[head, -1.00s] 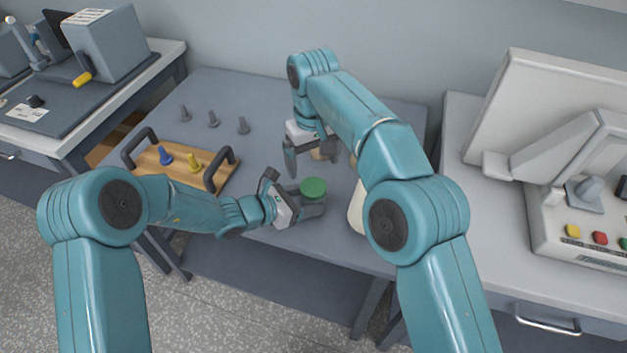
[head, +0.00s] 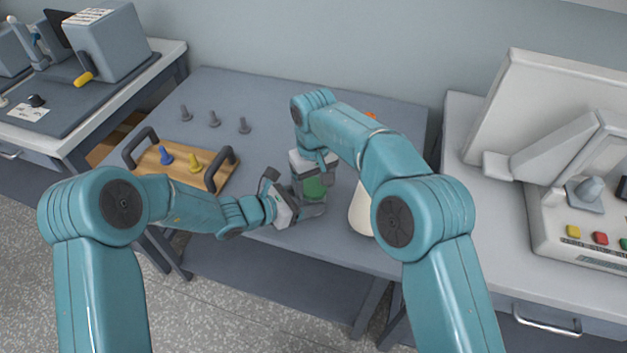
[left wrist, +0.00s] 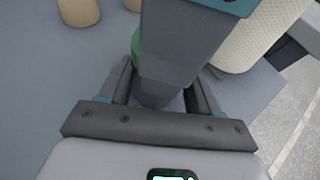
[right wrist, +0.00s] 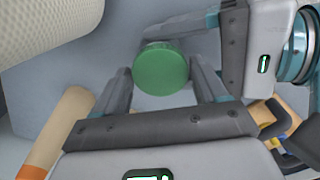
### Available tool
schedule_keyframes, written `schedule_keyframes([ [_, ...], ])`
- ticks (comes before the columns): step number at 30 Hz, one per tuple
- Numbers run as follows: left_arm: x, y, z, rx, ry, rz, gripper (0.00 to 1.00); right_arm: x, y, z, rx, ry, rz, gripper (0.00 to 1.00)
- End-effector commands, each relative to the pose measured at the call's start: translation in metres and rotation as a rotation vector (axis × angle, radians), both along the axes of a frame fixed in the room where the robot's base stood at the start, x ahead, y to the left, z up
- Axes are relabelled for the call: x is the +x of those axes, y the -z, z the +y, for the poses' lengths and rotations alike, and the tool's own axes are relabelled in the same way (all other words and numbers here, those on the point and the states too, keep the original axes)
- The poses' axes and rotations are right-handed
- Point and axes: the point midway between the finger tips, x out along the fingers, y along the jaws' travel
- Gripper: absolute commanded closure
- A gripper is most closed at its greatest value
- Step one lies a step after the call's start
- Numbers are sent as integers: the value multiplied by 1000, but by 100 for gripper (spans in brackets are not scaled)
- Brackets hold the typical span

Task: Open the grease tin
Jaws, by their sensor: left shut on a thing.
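The grease tin has a round green lid (head: 317,188) and stands near the front of the grey table. My left gripper (head: 308,206) is shut on the tin from the left, low on its body. In the left wrist view the lid's green edge (left wrist: 135,48) shows, partly hidden by a finger of my right gripper. My right gripper (head: 314,180) is above the tin, pointing down. In the right wrist view its fingers are apart, one on either side of the lid (right wrist: 161,69). I cannot tell whether they touch it.
A cream cone (head: 361,212) stands close to the right of the tin. Tan cylinders (left wrist: 78,10) stand behind. A wooden tray (head: 214,172) with dark handles holds a blue peg (head: 166,157) and a yellow peg (head: 194,162). Grey pegs (head: 214,120) stand at the back left.

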Motion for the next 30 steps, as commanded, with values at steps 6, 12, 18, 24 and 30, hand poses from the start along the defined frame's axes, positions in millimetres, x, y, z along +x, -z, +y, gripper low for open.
schedule_keyframes([
  [6,0,-1,-1,-1,0,-2,100,-1,0,1,2,-4,1,66],
  [12,0,-1,-1,-1,0,-2,100,-1,-1,1,2,-219,2,66],
  [18,0,-1,-1,-1,1,-2,100,-1,-1,2,2,-292,3,66],
  [24,0,-1,-1,-1,1,-2,100,-1,-1,2,3,-290,4,13],
  [30,0,-1,-1,-1,0,-2,100,-1,-1,1,2,-288,2,4],
])
